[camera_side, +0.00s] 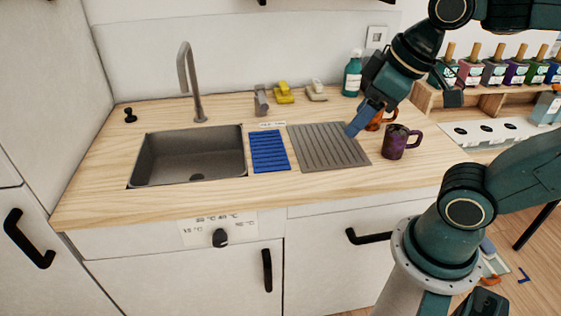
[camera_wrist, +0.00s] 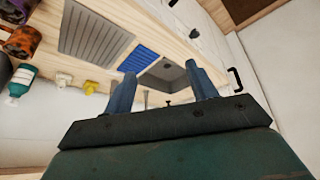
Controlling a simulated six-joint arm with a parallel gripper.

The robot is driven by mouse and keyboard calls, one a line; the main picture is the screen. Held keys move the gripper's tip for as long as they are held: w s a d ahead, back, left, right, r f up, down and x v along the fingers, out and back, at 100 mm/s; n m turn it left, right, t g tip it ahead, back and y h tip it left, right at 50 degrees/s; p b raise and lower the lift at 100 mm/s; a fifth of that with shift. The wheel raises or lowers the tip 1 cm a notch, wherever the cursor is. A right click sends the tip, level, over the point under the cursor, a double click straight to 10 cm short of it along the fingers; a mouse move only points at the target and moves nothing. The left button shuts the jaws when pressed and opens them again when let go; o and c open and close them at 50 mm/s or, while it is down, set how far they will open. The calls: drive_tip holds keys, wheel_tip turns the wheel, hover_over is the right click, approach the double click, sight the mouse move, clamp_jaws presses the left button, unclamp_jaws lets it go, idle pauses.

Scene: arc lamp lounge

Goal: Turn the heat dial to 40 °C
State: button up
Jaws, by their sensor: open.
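The heat dial (camera_side: 220,238) is a black knob on the white cabinet front below the sink, in the side view. A white label (camera_side: 217,222) with several temperature marks in °C sits behind and above it. The marks are too small to read surely, and I cannot tell where the knob points. My gripper (camera_side: 357,127) is above the right part of the counter, over the grey drainer's right edge, well apart from the dial. In the wrist view my gripper (camera_wrist: 160,90) shows two blue fingers spread apart with nothing between them. The dial is not clearly visible there.
A sink (camera_side: 190,158) with a tall faucet (camera_side: 190,80), a blue mat (camera_side: 269,152) and a grey ridged drainer (camera_side: 325,146) lie on the counter. A purple mug (camera_side: 400,142), an orange mug (camera_side: 378,120) and a green bottle (camera_side: 352,74) stand at right. Black handles (camera_side: 267,270) project from the cabinet front.

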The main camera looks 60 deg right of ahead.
drive_tip(key=w+a+f+n+g, duration=0.1)
drive_tip(key=w+a+n+g, duration=0.15)
drive_tip(key=w+n, duration=0.55)
drive_tip(key=n+g, duration=0.3)
drive_tip(key=n, duration=1.4)
hover_over(219, 237)
wheel_tip(219, 237, down, 21)
drive_tip(key=shift+f, duration=6.8)
